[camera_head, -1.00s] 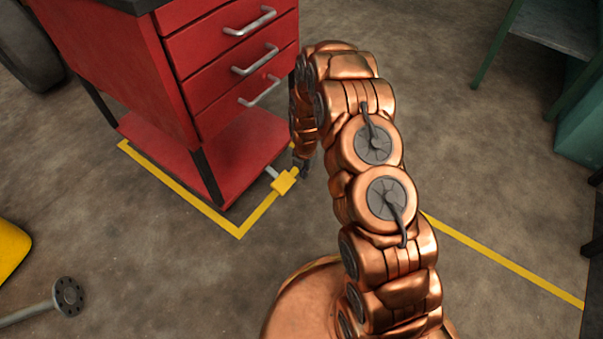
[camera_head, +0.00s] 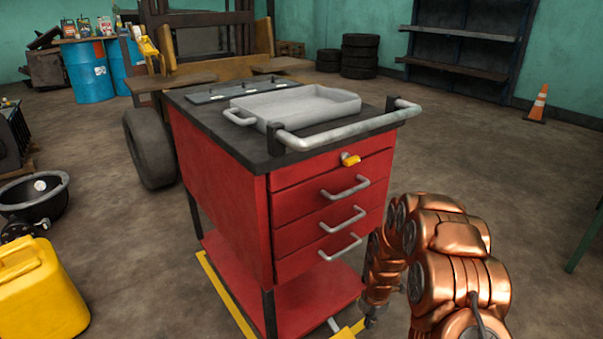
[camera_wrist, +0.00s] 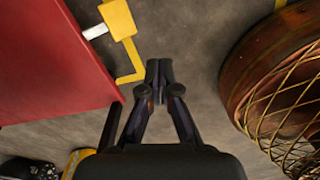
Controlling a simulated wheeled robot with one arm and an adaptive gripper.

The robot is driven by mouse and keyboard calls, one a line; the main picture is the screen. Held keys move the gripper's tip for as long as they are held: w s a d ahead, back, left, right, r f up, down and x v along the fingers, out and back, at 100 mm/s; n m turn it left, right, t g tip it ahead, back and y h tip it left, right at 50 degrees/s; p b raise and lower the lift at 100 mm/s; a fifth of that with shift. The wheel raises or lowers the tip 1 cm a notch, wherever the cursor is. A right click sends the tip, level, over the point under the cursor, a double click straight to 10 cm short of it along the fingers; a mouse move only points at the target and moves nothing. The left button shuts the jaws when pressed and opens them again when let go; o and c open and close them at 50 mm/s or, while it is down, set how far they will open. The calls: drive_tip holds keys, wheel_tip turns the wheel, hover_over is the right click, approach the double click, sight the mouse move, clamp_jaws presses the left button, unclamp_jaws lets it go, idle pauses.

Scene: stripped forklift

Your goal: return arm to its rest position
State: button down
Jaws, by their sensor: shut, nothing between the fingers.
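My copper arm hangs down at the right of the red tool cart in the head view. My gripper (camera_head: 371,318) points down beside the cart's lower shelf, partly cut off by the arm and frame edge. In the wrist view my gripper (camera_wrist: 159,72) has its black fingertips together with nothing between them, above bare floor. The cart's red side (camera_wrist: 45,65) is to its left, apart from it.
The red cart (camera_head: 220,200) carries a grey tray (camera_head: 295,104) and a front rail handle (camera_head: 345,132). A yellow block with a pale stub (camera_wrist: 118,18) lies by its lower shelf. A yellow can (camera_head: 40,295) stands left.

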drive_tip(key=s+a+r+m+p, duration=0.1)
drive_tip(key=s+r+m+p, duration=0.25)
drive_tip(key=r, duration=0.85)
drive_tip(key=s+r+m+p, duration=0.3)
drive_tip(key=s+r+p, duration=0.15)
drive_tip(key=r, duration=0.65)
drive_tip(key=s+a+r+m+p, duration=0.1)
drive_tip(key=s+r+m+p, duration=0.3)
drive_tip(key=r, duration=0.8)
drive_tip(key=s+r+m+g+p, duration=0.1)
drive_tip(key=s+r+m+p, duration=1.1)
drive_tip(key=s+r+p, duration=0.6)
drive_tip(key=shift+s+a+r+g, duration=0.4)
drive_tip(key=shift+s+r, duration=3.15)
drive_tip(key=shift+r, duration=2.2)
